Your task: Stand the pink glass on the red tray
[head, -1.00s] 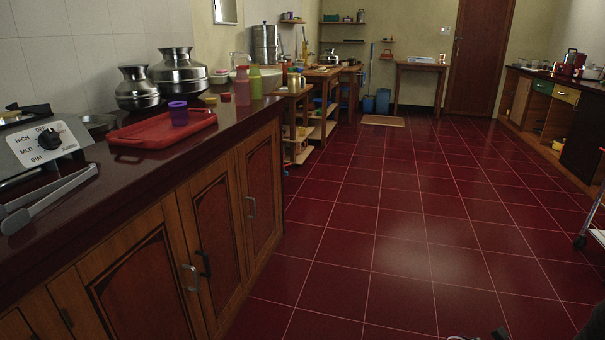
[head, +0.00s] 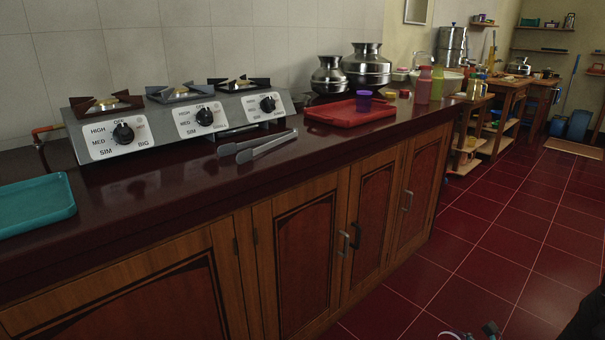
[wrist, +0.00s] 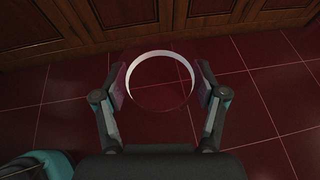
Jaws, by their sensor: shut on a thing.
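The pink glass (wrist: 160,92) is between the two fingers of my gripper (wrist: 161,84) in the wrist view. I look down on its pale round rim, and the dark red floor shows through it. The gripper is shut on its sides, above the floor in front of the wooden cabinets. The red tray (head: 340,118) lies on the dark counter, right of the stove in the head view. A purple cup (head: 363,101) stands upright on it, toward the back right. I cannot clearly make out the held glass in the head view.
A three-burner stove (head: 195,122) and metal tongs (head: 265,146) are left of the tray. A teal tray (head: 35,203) is at the far left. Metal pots (head: 367,68) stand behind the red tray; a pink-red bottle (head: 423,86) and green bottle (head: 437,84) stand right of it.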

